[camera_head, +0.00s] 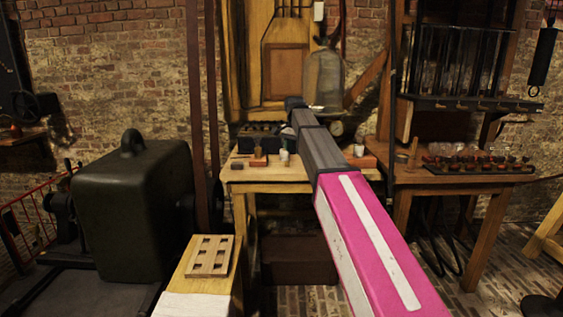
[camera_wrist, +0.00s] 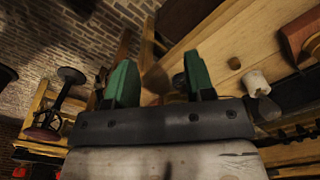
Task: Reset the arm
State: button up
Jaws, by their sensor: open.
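My gripper shows in the wrist view (camera_wrist: 155,82), with its two green fingers apart and nothing between them. In the head view my pink and dark grey arm reaches forward from the lower right towards the wooden workbench (camera_head: 232,175). The arm's far end is over that bench, in front of the glass bell jar (camera_head: 323,78). The fingers are hard to make out in the head view. In the wrist view the bench top (camera_wrist: 240,62) lies beyond the fingers, and a small white jar (camera_wrist: 256,83) stands to their right.
A wooden tray with square holes (camera_head: 209,256) lies on a small table at the lower left. A dark green case (camera_head: 137,210) stands left of it. The right-hand table bears a rack of several small jars (camera_head: 478,165). Brick floor shows between the tables.

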jog(key=s+d+f+n, duration=0.1)
jog(key=s+d+f, duration=0.1)
jog(key=s+f, duration=0.35)
jog(key=s+d+f+n, duration=0.1)
jog(key=s+d+f, duration=0.15)
jog(key=f, duration=0.65)
jog(key=s+d+f+n, duration=0.1)
jog(key=s+d+f, duration=0.2)
jog(key=f, duration=0.5)
jog(key=s+d+f+n, duration=0.2)
jog(key=s+d+f, duration=0.1)
jog(key=s+f, duration=0.5)
jog(key=s+d+f+n, duration=0.2)
jog(key=s+d+f, duration=0.1)
jog(key=s+f, duration=0.6)
jog(key=shift+s+d+n, duration=0.15)
jog(key=shift+s+n, duration=0.25)
jog(key=shift+s, duration=0.6)
jog(key=shift+f, duration=0.1)
